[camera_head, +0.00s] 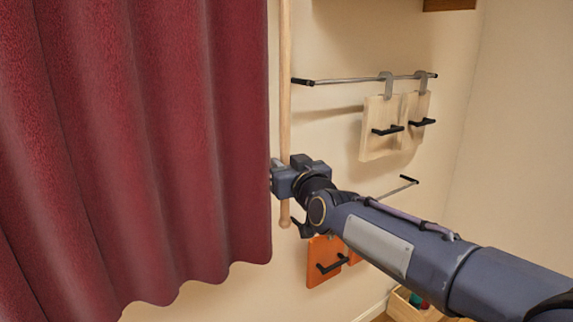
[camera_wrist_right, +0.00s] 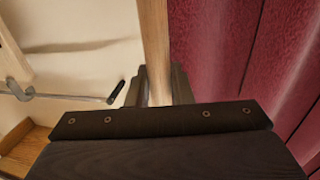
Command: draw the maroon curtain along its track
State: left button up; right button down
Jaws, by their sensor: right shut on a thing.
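The maroon curtain (camera_head: 140,140) hangs in folds over the left half of the head view. A wooden rod (camera_head: 285,90) hangs upright along its right edge, with a rounded lower end. My right gripper (camera_head: 282,180) is shut on the rod a little above that end, beside the curtain's edge. In the right wrist view the rod (camera_wrist_right: 155,45) runs between the two fingers (camera_wrist_right: 158,88), and the curtain (camera_wrist_right: 220,50) is to its right. The track is not in view. My left gripper is not in view.
A wall rail (camera_head: 350,80) holds pale boards (camera_head: 380,145) with black handles, right of the rod. Below, an orange board (camera_head: 322,250) hangs near a lower rail (camera_head: 400,188). A wooden box (camera_head: 405,308) stands on the floor at bottom right.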

jog(key=shift+w+d, duration=0.1)
jog(key=shift+d, duration=0.15)
jog(key=c, duration=1.3)
grip_release()
jog(key=shift+d, duration=0.1)
jog(key=shift+c, duration=0.2)
jog(key=v, duration=0.7)
jog(key=shift+s+p, duration=0.3)
jog(key=shift+s, duration=0.1)
